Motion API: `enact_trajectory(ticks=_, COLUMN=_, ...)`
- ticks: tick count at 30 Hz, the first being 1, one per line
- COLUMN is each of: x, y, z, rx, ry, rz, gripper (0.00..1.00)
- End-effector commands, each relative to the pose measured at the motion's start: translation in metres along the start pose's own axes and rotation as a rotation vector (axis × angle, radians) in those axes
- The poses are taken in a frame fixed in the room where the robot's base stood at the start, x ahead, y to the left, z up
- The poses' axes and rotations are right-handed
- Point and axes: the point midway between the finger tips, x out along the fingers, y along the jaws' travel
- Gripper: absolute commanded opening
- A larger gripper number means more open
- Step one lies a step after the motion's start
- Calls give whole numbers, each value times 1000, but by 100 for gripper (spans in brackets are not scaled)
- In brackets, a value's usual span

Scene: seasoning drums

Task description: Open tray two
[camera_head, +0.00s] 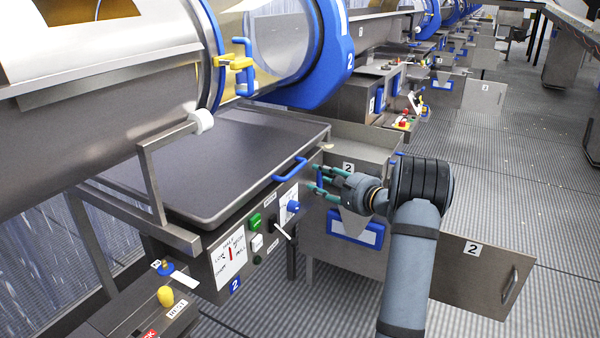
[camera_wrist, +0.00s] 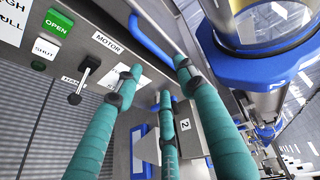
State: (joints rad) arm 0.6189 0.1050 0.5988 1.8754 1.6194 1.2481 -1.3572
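Tray two, a flat dark grey tray (camera_head: 225,150), lies under the drum and over the control panel marked 2. Its blue handle (camera_head: 290,170) is at the front right edge and also shows in the wrist view (camera_wrist: 150,38). My gripper (camera_head: 318,182) is to the right of the handle, its teal fingers pointing toward the panel. In the wrist view, my gripper's fingers (camera_wrist: 157,80) are spread apart with nothing held between them. The handle runs beyond the fingertips, close to the right finger; I cannot tell whether they touch.
The control panel (camera_head: 235,255) carries a green OPEN button (camera_wrist: 58,22), a white SHUT button (camera_wrist: 46,47) and a black lever (camera_wrist: 83,80). A grey cabinet (camera_head: 345,255) with its door (camera_head: 470,275) swung out stands at the right. Grated floor (camera_head: 530,190) lies beyond.

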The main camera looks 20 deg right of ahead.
Motion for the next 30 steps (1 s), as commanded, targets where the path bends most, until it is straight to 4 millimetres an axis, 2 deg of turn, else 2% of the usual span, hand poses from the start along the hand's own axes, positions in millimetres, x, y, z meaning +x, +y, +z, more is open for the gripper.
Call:
enact_trajectory(ticks=5, x=20, y=-1, z=1, rx=-19, ry=-4, rz=2, gripper=39)
enact_trajectory(ticks=12, x=66, y=-1, z=2, rx=-18, ry=-5, rz=4, gripper=39)
enact_trajectory(ticks=18, x=92, y=0, z=1, rx=-16, ry=-2, rz=4, gripper=39)
enact_trajectory(ticks=23, x=102, y=1, z=1, rx=-16, ry=-3, rz=4, gripper=39)
enact_trajectory(ticks=30, x=102, y=2, z=1, rx=-16, ry=-2, rz=4, gripper=39)
